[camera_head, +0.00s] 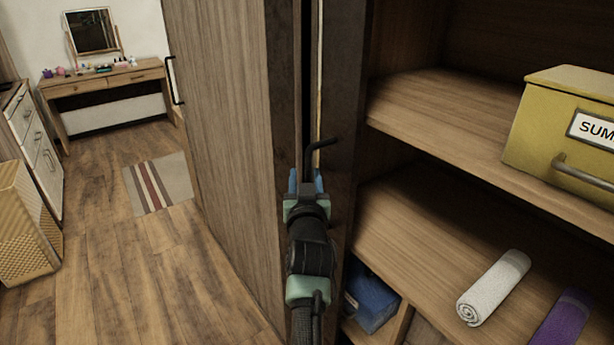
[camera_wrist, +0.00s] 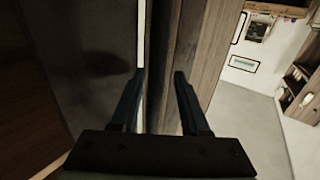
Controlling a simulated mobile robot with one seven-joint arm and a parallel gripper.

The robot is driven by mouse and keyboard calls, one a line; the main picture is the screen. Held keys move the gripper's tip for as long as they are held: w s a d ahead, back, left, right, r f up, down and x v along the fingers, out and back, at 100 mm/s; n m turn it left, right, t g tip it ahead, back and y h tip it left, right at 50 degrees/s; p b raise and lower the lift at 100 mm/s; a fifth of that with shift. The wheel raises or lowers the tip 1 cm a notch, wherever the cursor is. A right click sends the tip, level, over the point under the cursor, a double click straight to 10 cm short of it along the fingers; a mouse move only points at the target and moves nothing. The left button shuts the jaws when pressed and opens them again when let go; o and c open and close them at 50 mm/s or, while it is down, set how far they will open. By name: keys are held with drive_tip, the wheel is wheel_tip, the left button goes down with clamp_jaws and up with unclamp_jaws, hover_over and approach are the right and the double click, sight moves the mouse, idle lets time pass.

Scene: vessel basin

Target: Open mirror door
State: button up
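A tall narrow dark panel with a pale edge strip (camera_head: 318,75) stands nearly edge-on between the wooden wardrobe front and the open shelves; it seems to be the mirror door, though its face is hardly visible. A dark bent handle (camera_head: 318,146) sticks out just above my gripper (camera_head: 306,180). My gripper points up and forward at this edge, its two blue fingers spread apart. In the wrist view my gripper (camera_wrist: 160,75) is open with nothing clearly held; the pale strip runs by the left fingertip. A dark, glossy-looking panel (camera_wrist: 85,60) fills the left. Contact cannot be told.
Open shelves on the right hold a yellow box (camera_head: 560,135), a white rolled towel (camera_head: 494,288), a purple roll (camera_head: 563,320) and a blue item (camera_head: 372,298). Left of the wardrobe front (camera_head: 225,130) is free wooden floor with a striped rug (camera_head: 157,184).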

drive_tip(key=shift+d+r, duration=0.15)
drive_tip(key=shift+d, duration=0.05)
drive_tip(key=s, duration=1.3)
drive_tip(key=shift+d, duration=0.4)
drive_tip(key=shift+r, duration=0.1)
drive_tip(key=s+d+r+t+p, duration=0.15)
drive_tip(key=s+r, duration=0.25)
drive_tip(key=r, duration=0.8)
drive_tip(key=s+a+r+t+p, duration=0.1)
drive_tip(key=s+r+t+p, duration=0.2)
drive_tip(key=r, duration=0.9)
drive_tip(key=s+d+r+t+p, duration=0.15)
drive_tip(key=s+r, duration=0.25)
drive_tip(key=r, duration=0.7)
drive_tip(key=s+r+m+t+h+p, duration=0.1)
drive_tip(key=s+r+t+p, duration=0.1)
drive_tip(key=s+r, duration=0.8)
drive_tip(key=shift+r+t, duration=0.5)
drive_tip(key=shift+t, duration=0.2)
drive_tip(key=shift+d, duration=0.1)
